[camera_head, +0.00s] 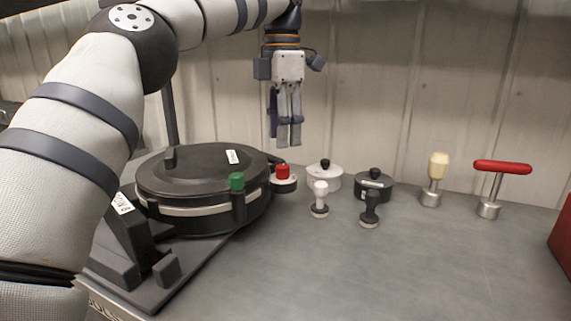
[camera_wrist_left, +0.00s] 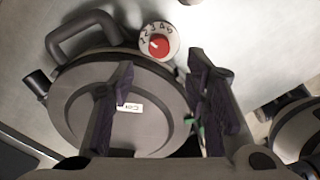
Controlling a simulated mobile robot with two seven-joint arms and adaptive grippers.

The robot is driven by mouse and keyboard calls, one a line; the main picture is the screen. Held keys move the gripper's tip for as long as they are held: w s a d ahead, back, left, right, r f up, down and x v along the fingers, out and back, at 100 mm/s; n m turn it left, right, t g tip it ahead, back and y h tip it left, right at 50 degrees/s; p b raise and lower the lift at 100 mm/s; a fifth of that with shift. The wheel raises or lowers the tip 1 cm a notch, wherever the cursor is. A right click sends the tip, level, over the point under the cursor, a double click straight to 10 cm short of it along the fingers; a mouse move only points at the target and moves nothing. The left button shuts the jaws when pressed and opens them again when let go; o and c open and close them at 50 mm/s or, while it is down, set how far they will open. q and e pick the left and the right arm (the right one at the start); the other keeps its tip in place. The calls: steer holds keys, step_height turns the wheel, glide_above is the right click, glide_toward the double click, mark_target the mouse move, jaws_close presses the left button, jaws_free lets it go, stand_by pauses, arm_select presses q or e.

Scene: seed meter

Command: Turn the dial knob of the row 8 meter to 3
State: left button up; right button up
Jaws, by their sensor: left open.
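The seed meter (camera_head: 200,165) is a dark round housing with a flat lid at left centre, also large in the left wrist view (camera_wrist_left: 75,115). Its dial knob (camera_head: 282,171) is red on a white disc (camera_head: 284,185) at the housing's right side. In the left wrist view the red knob (camera_wrist_left: 159,45) sits on the white disc with dark printed figures along its upper edge; the exact setting is hard to read. My left gripper (camera_head: 288,138) is open, points down and hangs above the knob, apart from it. No part of my right gripper shows.
A green-topped post (camera_head: 236,182) stands at the housing's front. To the right stand white (camera_head: 325,175) and black (camera_head: 373,184) lidded discs, small white (camera_head: 319,199) and black (camera_head: 370,209) stamps, a cream-handled tool (camera_head: 437,175) and a red T-handle (camera_head: 502,168).

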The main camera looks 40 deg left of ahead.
mark_target(282, 166)
arm_select(q)
step_height(282, 166, down, 7)
steer(key=shift+f+p, duration=0.1)
steer(key=shift+p, duration=0.35)
jaws_close()
